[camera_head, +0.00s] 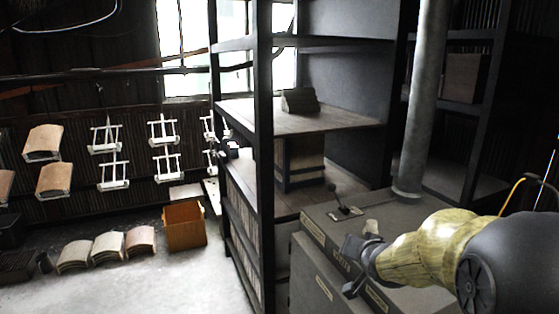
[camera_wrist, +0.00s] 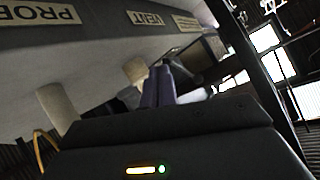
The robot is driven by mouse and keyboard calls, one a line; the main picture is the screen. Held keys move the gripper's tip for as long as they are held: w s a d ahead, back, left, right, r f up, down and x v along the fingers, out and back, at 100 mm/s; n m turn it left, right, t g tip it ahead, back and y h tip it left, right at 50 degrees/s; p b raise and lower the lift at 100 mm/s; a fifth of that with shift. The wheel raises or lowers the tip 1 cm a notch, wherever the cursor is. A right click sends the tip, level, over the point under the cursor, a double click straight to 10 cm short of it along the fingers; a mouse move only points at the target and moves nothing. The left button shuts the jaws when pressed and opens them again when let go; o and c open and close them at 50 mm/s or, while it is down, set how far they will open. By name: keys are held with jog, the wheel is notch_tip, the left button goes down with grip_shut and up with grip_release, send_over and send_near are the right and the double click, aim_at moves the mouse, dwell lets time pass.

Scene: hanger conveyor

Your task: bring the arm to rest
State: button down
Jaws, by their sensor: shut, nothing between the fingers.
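My arm (camera_head: 430,245), with a yellow patterned sleeve, reaches in from the right in the head view. Its dark wrist end is over the grey labelled cabinet (camera_head: 320,240). In the wrist view my gripper (camera_wrist: 164,72) shows as two bluish-grey fingers close together, shut with nothing between them. The picture there is tilted, and the cabinet's labelled face (camera_wrist: 110,45) fills the upper left. In the head view the fingertips are too small and dark to make out clearly.
A dark shelf rack (camera_head: 264,150) stands left of the cabinet, and a grey pipe (camera_head: 425,100) rises behind it. White hangers (camera_head: 113,170) hang at the left. An orange bin (camera_head: 185,227) and several curved panels (camera_head: 107,246) are on the floor, with clear floor in front.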

jog(key=s+a+f+n+g, duration=0.1)
jog(key=s+f+g, duration=0.3)
jog(key=s, duration=0.7)
jog(key=s+a+f+n+g, duration=0.2)
jog(key=s+f+g, duration=0.3)
jog(key=s+f, duration=0.4)
jog(key=shift+s+a+n, duration=0.3)
jog(key=shift+s+n, duration=0.5)
jog(key=shift+s, duration=0.4)
jog(key=shift+w+d, duration=0.1)
